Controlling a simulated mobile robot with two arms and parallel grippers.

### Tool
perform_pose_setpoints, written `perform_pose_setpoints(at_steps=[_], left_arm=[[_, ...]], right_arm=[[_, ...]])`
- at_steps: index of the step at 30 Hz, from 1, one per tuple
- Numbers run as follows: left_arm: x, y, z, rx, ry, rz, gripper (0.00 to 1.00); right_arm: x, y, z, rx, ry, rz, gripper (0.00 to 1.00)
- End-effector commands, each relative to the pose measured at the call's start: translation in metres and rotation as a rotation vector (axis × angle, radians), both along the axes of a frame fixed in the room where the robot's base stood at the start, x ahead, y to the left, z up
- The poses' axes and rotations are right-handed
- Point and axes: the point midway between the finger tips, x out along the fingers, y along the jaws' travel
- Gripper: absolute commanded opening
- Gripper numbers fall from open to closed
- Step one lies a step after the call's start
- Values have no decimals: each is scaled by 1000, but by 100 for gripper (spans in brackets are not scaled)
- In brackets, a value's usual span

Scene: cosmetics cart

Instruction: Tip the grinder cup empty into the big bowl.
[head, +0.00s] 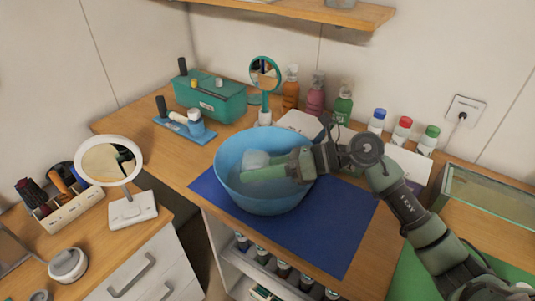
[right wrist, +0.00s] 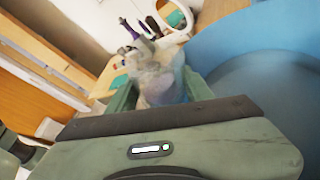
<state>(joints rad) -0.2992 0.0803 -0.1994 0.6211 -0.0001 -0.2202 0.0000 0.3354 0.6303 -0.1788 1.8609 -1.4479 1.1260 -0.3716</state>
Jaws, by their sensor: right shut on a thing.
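The big blue bowl (head: 275,200) stands on a dark blue mat on the wooden top; its wall also fills the right side of the right wrist view (right wrist: 265,65). My right gripper (head: 254,172) reaches into the bowl's opening from the right. Its green fingers are shut on the grinder cup (head: 255,158), a pale see-through cup that looks tilted. The right wrist view shows the cup (right wrist: 162,78) between the two fingers. I cannot tell what is inside the cup, and the bowl's bottom is partly hidden by the gripper. My left gripper is not in view.
The blue mat (head: 335,235) has free room right of the bowl. A teal box (head: 212,100), a blue tray (head: 178,131) and a round mirror (head: 265,73) stand behind. Several bottles line the wall, including a green one (head: 343,104). A glass case (head: 490,195) is at right.

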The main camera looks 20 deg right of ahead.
Motion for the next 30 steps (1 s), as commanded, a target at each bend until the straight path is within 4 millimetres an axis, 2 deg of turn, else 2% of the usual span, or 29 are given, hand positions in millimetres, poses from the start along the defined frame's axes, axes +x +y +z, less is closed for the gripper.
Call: perform_pose_setpoints(at_steps=[8,12,30], left_arm=[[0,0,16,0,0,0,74],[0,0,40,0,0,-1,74],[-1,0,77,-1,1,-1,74]], right_arm=[[11,-8,9,97,123,-2,0],[13,-9,19,191,246,-1,0],[12,-9,27,383,500,1,0]])
